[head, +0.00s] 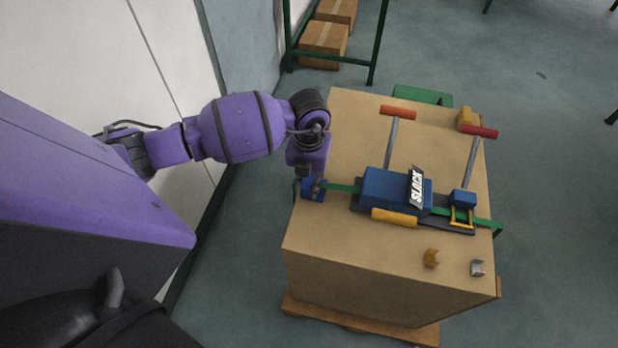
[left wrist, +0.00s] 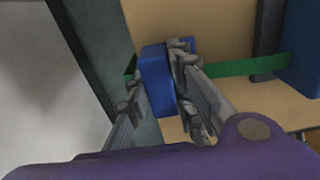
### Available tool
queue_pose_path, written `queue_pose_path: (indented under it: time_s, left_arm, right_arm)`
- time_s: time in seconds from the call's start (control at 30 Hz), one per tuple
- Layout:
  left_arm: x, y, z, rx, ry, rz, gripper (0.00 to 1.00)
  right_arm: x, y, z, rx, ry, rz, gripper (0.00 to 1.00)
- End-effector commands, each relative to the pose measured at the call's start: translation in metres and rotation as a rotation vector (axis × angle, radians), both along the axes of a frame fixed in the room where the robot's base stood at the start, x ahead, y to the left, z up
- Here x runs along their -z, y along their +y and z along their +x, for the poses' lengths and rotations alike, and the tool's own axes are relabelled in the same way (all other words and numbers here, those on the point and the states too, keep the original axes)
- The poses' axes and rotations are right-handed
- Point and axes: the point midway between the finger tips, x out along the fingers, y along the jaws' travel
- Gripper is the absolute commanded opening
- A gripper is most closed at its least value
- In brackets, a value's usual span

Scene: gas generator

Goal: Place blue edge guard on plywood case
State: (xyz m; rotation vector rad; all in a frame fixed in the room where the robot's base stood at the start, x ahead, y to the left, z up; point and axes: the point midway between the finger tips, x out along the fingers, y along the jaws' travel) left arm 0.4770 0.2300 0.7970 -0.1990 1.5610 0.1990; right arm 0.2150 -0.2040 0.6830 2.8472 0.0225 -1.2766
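The blue edge guard (head: 313,188) is at the left top edge of the plywood case (head: 350,240), where the green strap (head: 342,187) crosses that edge. My left gripper (head: 309,180) is right at the guard. In the left wrist view the guard (left wrist: 156,80) stands between the two fingers (left wrist: 157,92), which appear shut on it. A smaller blue part shows behind the right finger over the case top. I cannot tell whether the guard fully touches the case. My right gripper is not in view.
A blue tensioner (head: 380,188) with a "SLACK" sign (head: 416,187) and red-handled levers (head: 398,112) lies on the case top. An orange guard (head: 431,258) and a grey one (head: 477,268) lie near the front. A wall is close on the left.

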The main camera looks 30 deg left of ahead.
Motion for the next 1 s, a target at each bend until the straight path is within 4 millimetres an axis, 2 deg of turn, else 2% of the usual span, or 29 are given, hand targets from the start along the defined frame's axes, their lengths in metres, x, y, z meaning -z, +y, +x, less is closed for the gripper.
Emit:
queue_pose_path:
  time_s: [0.03, 0.13, 0.43, 0.57, 1.0]
  left_arm:
    - [0.001, 0.000, 0.000, 0.000, 0.001, 0.001, 0.28]
    - [0.000, 0.000, 0.000, 0.000, 0.001, 0.001, 0.40]
    - [-0.001, 0.000, 0.000, 0.000, 0.000, 0.001, 0.40]
    - [-0.011, 0.000, 0.001, 0.000, -0.002, 0.001, 0.40]
    - [-0.099, 0.001, 0.001, 0.002, -0.004, 0.002, 0.40]
  right_arm:
    - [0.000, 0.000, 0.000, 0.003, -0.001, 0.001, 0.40]
    - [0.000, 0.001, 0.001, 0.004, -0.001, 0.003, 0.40]
    - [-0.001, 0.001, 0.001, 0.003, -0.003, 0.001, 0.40]
    - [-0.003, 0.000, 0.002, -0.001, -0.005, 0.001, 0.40]
    - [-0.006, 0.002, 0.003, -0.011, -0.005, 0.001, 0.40]
